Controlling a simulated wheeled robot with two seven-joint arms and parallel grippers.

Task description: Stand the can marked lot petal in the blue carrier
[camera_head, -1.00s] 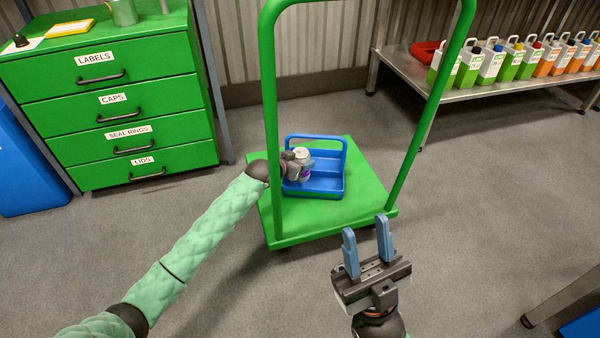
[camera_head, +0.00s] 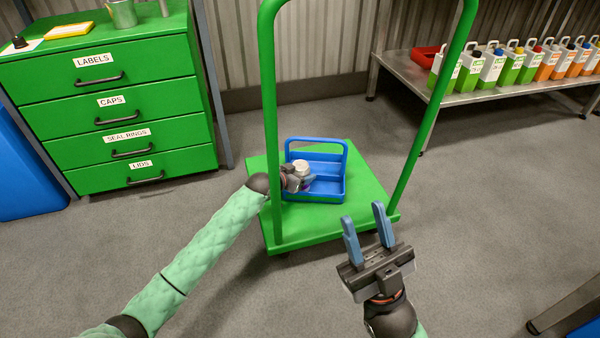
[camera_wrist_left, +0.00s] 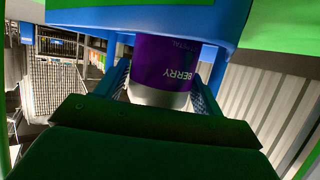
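The can (camera_head: 302,166) has a pale top and stands upright in a compartment of the blue carrier (camera_head: 333,190), near its left side. In the left wrist view the can (camera_wrist_left: 168,65) is purple and shows BERRY and part of PETAL upside down. My left gripper (camera_head: 307,180) reaches the carrier from the left. Its fingers (camera_wrist_left: 163,85) lie along both sides of the can and look closed on it. The can's base is hidden by the carrier wall. My right gripper (camera_head: 364,232) is open and empty, in front of the trolley.
The carrier rests on a green trolley (camera_head: 350,215) with a tall tube handle (camera_head: 268,100) close to my left arm. A green drawer cabinet (camera_head: 105,100) stands at left. A metal bench (camera_head: 480,98) with several bottles stands at right. Open floor lies around the trolley.

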